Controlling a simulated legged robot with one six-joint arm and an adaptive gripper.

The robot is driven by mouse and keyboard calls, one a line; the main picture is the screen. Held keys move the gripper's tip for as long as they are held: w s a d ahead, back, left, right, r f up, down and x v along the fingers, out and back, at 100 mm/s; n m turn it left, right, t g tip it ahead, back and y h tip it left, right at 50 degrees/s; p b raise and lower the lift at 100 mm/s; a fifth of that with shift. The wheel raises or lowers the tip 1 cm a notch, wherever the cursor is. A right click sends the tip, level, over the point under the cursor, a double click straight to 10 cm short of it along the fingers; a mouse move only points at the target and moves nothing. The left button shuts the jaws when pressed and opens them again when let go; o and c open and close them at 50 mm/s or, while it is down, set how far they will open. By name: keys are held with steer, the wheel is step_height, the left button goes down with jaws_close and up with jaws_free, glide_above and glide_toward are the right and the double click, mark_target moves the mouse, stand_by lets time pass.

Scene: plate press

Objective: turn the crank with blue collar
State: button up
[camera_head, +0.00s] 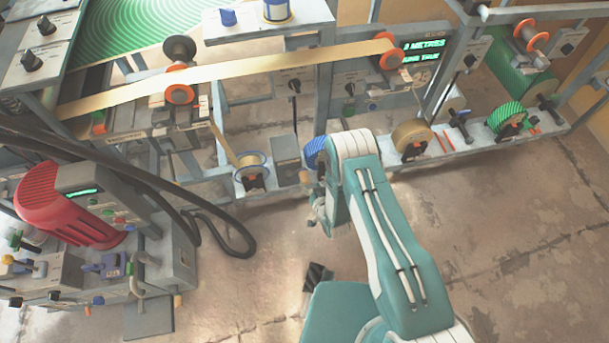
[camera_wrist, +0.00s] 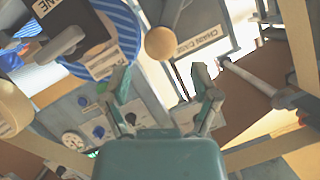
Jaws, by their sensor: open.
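My gripper (camera_wrist: 161,84) is open in the wrist view, its two teal fingers apart with nothing held between them. In the head view it (camera_head: 315,190) is at the end of my arm, low in front of the roller bench. A tan ball knob (camera_wrist: 160,43) shows just beyond the fingers in the wrist view, apart from them. A blue-striped roll (camera_wrist: 120,25) is up and left of the gripper; in the head view this roll (camera_head: 314,152) is partly hidden by my arm. I cannot make out for certain which crank has the blue collar.
A red motor housing (camera_head: 62,205) with black hoses (camera_head: 205,225) stands at left. A tan strip (camera_head: 240,75) runs across orange-hubbed rollers. A green-striped roll (camera_head: 508,118) is at right. A "CHAIN CASE" label (camera_wrist: 205,40) lies beyond the gripper. The floor (camera_head: 520,230) at right is clear.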

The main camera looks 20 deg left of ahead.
mark_target(305, 175)
steer(key=x, duration=0.6)
steer(key=shift+c, duration=0.4)
jaws_close()
